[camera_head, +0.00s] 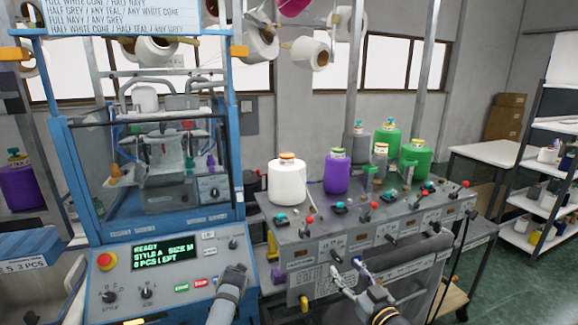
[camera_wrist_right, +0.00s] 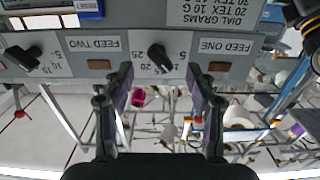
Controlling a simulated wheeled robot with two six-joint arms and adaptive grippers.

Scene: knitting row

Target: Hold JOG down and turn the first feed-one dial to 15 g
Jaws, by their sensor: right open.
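In the head view, the right gripper (camera_head: 346,268) is in front of the grey feed panel. My left gripper (camera_head: 236,274) is at the right side of the blue machine's control panel (camera_head: 150,265). The JOG button is not readable; the gripper may cover it.
The display (camera_head: 160,254) reads READY, STYLE A. A red emergency button (camera_head: 106,261) is at the panel's left. A FEED TWO dial (camera_wrist_right: 22,57) is beside feed one. White (camera_head: 287,182), purple (camera_head: 337,174) and green (camera_head: 414,158) cones stand on the feed bench.

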